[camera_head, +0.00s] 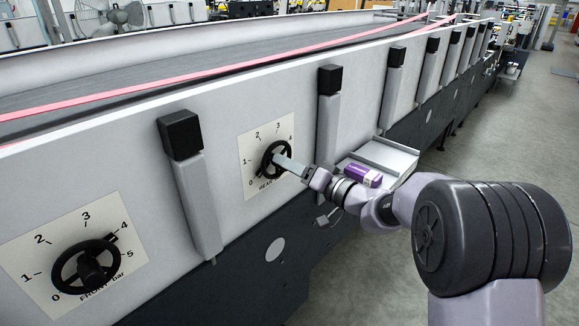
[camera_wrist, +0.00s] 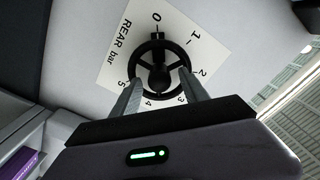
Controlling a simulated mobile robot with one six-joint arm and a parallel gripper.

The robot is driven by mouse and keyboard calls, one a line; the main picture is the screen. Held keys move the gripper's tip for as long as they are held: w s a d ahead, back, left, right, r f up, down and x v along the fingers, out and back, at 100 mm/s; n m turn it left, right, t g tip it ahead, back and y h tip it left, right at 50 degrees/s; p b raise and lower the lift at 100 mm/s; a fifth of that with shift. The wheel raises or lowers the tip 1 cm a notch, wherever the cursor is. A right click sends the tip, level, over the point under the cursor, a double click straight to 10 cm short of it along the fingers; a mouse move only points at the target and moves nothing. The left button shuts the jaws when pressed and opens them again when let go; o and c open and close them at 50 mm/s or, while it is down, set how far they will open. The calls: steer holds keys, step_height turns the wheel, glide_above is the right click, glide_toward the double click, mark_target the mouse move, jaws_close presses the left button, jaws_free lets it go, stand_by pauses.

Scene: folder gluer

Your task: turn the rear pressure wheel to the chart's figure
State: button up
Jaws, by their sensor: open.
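The rear pressure wheel (camera_head: 268,160) is a black spoked handwheel on a white dial plate (camera_head: 248,150) marked 0 to 5 bar. In the wrist view the wheel (camera_wrist: 160,49) shows its dark tab beside the 0. My gripper (camera_head: 284,161) is at the wheel. In the wrist view my gripper (camera_wrist: 161,78) is open, with one finger on each side of the hub over the lower part of the wheel. I cannot tell whether the fingers touch the rim. No chart with a set figure is readable.
The front pressure wheel (camera_head: 73,267) is on a similar plate at the lower left, its tab near 4. Black-capped posts (camera_head: 198,190) stand out from the machine's side. A tray (camera_head: 390,156) with a purple pack (camera_head: 361,176) juts out. Open floor (camera_head: 480,160) is at the right.

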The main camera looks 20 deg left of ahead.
steer(key=shift+a, duration=0.15)
jaws_close()
